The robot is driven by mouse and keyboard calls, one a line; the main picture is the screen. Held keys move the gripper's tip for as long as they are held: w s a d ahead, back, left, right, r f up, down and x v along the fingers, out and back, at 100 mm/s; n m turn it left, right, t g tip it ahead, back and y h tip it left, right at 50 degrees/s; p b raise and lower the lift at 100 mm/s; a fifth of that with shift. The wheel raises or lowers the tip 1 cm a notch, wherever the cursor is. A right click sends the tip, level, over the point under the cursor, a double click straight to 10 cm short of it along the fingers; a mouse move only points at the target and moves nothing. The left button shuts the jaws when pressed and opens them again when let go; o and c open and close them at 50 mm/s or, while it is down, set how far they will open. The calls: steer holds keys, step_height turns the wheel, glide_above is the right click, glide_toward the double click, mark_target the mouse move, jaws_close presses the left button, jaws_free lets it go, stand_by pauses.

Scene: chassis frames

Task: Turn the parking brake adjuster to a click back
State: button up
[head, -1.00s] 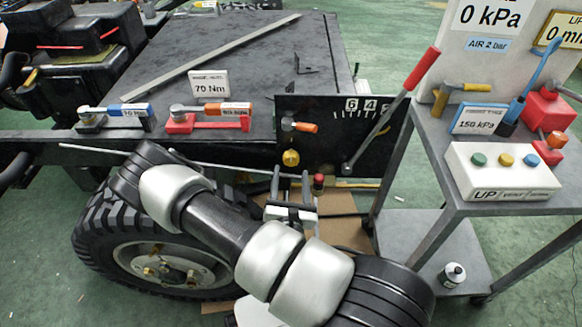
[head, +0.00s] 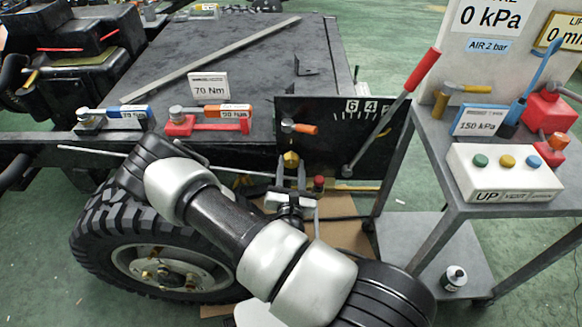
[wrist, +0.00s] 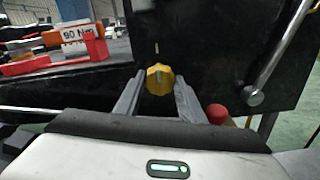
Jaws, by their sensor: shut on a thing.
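The yellow faceted knob (head: 291,159), which I take as the parking brake adjuster, sits low on the black panel (head: 335,150). It shows in the wrist view (wrist: 159,79) between the two grey fingers, with a dark mark on its face. My gripper (head: 291,178) comes at it from below and in front. Its fingers (wrist: 158,97) are closed against both sides of the knob. The parking brake lever (head: 395,110) has a red grip and leans up to the right beside a white-marked scale on the panel.
A red-topped part (head: 318,183) is close to the right of my gripper; it also shows in the wrist view (wrist: 217,113). A wheel (head: 165,260) is at lower left. A grey cart (head: 470,207) stands right.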

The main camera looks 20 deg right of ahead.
steer(key=shift+r+n+p, duration=0.1)
steer(key=shift+n+p, duration=0.2)
steer(key=shift+p, duration=0.1)
steer(key=shift+r+n+p, duration=0.1)
steer(key=shift+n+p, duration=0.8)
steer(key=shift+p, duration=0.1)
steer(key=n+p, duration=0.2)
steer(key=n, duration=0.1)
steer(key=shift+a+n+p, duration=0.1)
steer(key=shift+n+p, duration=0.2)
steer(key=shift+p, duration=0.05)
steer(key=n+p, duration=0.1)
steer(key=n, duration=0.2)
steer(key=n+p, duration=0.1)
steer(key=n, duration=0.1)
steer(key=shift+f+n+p, duration=0.2)
steer(key=shift+n+p, duration=0.2)
steer(key=o, duration=1)
steer(key=shift+o, duration=0.2)
